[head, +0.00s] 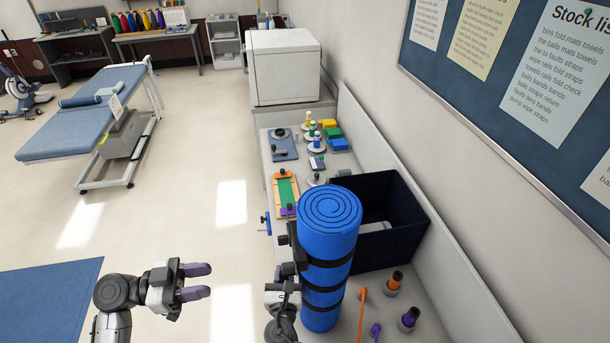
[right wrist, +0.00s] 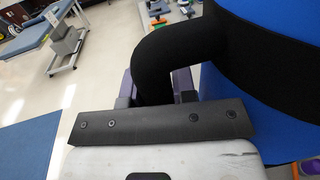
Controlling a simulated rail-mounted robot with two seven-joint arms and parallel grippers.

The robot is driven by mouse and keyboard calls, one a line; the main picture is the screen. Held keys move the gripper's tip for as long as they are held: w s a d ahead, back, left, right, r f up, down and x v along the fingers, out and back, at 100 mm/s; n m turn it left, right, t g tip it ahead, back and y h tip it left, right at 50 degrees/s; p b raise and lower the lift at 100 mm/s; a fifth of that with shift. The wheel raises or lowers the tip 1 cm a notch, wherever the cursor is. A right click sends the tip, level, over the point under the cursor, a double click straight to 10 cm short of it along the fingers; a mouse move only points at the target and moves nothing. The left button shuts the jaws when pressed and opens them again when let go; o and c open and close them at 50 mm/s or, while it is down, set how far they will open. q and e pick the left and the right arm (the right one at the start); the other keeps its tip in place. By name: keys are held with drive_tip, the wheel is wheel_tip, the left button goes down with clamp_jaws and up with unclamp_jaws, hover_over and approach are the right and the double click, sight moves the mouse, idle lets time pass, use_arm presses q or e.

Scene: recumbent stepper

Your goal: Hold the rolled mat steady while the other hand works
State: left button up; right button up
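The rolled blue mat (head: 330,220) stands upright at the near end of the counter, with black straps around it. It also fills the right side of the right wrist view (right wrist: 230,110). A black strap handle (right wrist: 160,62) bows out from its side. My right gripper (right wrist: 155,88) has a finger on each side of this handle and appears closed on it. In the head view my right gripper (head: 290,268) is at the mat's left side, its fingertips hard to make out. My left gripper (head: 206,281) is open and empty, left of the mat over the floor.
A dark open bin (head: 405,235) stands right behind the mat. Small coloured blocks and weights (head: 330,130) sit farther back, before a white cabinet (head: 283,70).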

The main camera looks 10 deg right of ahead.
drive_tip(key=o, duration=0.5)
drive_tip(key=shift+o, duration=0.2)
drive_tip(key=shift+s, duration=0.1)
